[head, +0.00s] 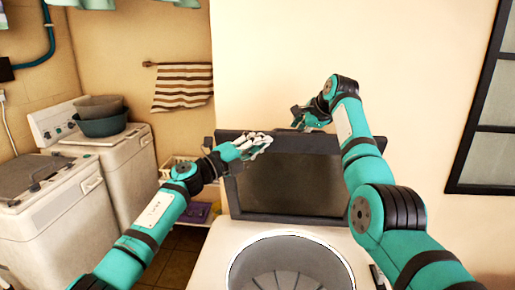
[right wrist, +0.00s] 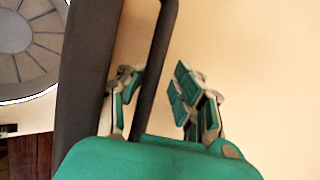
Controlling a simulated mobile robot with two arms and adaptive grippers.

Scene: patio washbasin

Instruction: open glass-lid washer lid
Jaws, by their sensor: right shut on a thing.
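The washer (head: 212,262) stands at the bottom middle of the head view, its round drum (head: 285,272) uncovered. Its dark-framed glass lid (head: 290,184) stands raised, nearly upright, behind the drum opening. My right gripper (head: 310,118) is at the lid's top edge. In the right wrist view its fingers (right wrist: 160,100) are on either side of a dark bar (right wrist: 153,75) along the lid's edge, shut on it. My left gripper (head: 256,147) is in front of the lid's upper left part; whether its fingers are open is unclear.
Two other white machines (head: 118,165) stand at the left, one with basins (head: 103,124) on top. A striped towel (head: 183,86) hangs on the wall. A low shelf (head: 200,211) stands between the machines and the washer. A dark-framed window (head: 490,130) is at the right.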

